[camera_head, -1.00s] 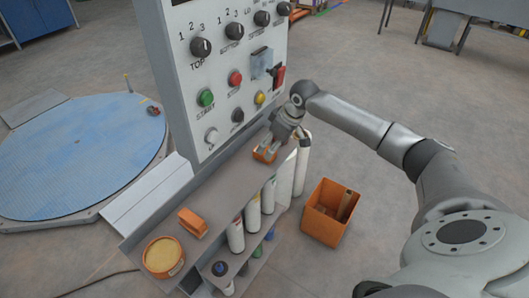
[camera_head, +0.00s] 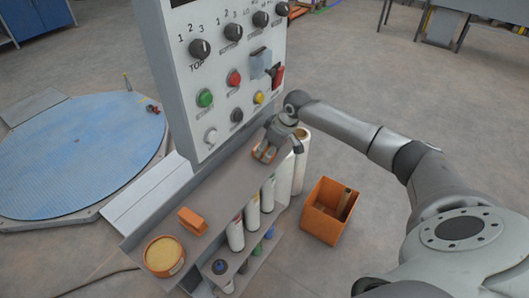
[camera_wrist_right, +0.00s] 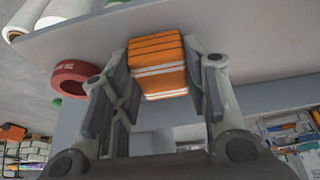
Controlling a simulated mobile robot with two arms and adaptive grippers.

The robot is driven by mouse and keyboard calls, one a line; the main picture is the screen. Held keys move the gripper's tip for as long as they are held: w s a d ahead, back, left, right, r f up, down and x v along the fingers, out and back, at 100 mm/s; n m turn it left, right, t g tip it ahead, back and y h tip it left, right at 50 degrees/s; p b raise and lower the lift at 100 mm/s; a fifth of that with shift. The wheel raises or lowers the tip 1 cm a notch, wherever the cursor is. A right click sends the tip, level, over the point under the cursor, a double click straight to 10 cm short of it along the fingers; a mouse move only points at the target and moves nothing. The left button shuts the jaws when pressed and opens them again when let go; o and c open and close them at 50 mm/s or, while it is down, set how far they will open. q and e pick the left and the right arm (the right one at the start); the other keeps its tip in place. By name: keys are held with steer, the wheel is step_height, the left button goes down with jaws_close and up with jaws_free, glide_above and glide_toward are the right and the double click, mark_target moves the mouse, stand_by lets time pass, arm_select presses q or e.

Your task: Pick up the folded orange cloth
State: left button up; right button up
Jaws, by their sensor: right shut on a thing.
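The folded orange cloth (camera_wrist_right: 158,65) has pale stripes and sits between the two fingers of my right gripper (camera_wrist_right: 163,85) in the right wrist view. The fingers press on its two sides. In the head view the cloth (camera_head: 264,155) shows as a small orange patch under my right gripper (camera_head: 265,149), at the far end of the grey shelf (camera_head: 228,172) below the control panel. I cannot tell whether the cloth is clear of the shelf. My left gripper is not in view.
The control panel (camera_head: 218,120) rises close behind my right gripper. An orange block (camera_head: 193,221) and a round tub (camera_head: 164,256) stand at the shelf's near end. Several bottles fill the lower rack. A white roll (camera_head: 301,165) and an orange bin (camera_head: 322,222) stand to the right.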

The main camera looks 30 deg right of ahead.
steer(key=shift+r, duration=0.6)
steer(key=s+d+r+b, duration=0.3)
steer(key=s+r+b, duration=0.1)
steer(key=s+r, duration=0.7)
steer(key=shift+s+r, duration=0.4)
steer(key=shift+s, duration=0.9)
